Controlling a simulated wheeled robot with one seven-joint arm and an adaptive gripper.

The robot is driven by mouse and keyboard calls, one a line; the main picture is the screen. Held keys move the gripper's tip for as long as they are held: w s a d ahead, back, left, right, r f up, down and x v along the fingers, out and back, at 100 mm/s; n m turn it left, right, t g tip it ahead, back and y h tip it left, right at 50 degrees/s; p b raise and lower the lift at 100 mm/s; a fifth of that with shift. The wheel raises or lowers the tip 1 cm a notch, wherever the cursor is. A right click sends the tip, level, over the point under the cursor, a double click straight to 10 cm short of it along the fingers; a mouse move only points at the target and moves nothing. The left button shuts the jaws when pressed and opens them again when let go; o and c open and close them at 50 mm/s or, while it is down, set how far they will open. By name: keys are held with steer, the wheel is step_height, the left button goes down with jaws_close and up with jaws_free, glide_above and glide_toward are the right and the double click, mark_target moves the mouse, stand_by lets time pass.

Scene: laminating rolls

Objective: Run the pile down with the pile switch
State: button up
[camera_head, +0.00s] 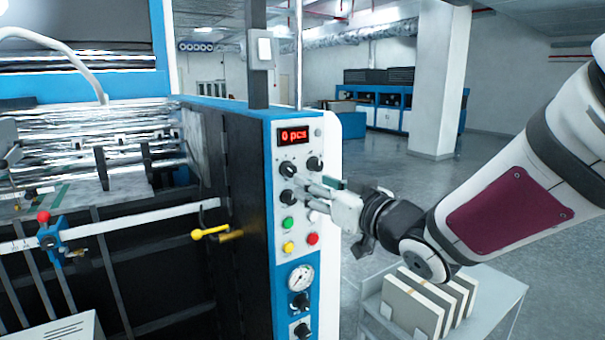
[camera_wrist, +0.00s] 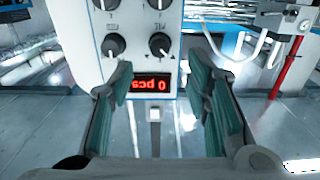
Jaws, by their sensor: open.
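The blue-edged control panel (camera_head: 265,230) stands near the middle of the head view. Two dark rotary knobs sit under its red display, an upper left one (camera_head: 288,168) and an upper right one (camera_head: 315,163). A lower left knob (camera_head: 288,197) sits beneath. Labels are too small to read, so I cannot tell which is the pile switch. My gripper (camera_head: 308,190) is open and empty, its fingers pointing at the panel and partly covering it. The wrist view shows the panel upside down, with the upper left knob (camera_wrist: 160,43) between the green-padded fingers (camera_wrist: 168,80); contact is not visible.
The display (camera_head: 293,134) reads 0 pcs. Green (camera_head: 288,224), yellow (camera_head: 289,247) and red (camera_head: 313,239) buttons and a gauge (camera_head: 300,278) sit below the knobs. A yellow lever (camera_head: 210,232) juts out at left. A grey cart (camera_head: 485,300) carries pale upright blocks (camera_head: 412,305).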

mark_target(292, 173)
steer(key=x, duration=0.8)
steer(key=shift+a+p, duration=0.1)
steer(key=shift+p, duration=0.3)
jaws_close()
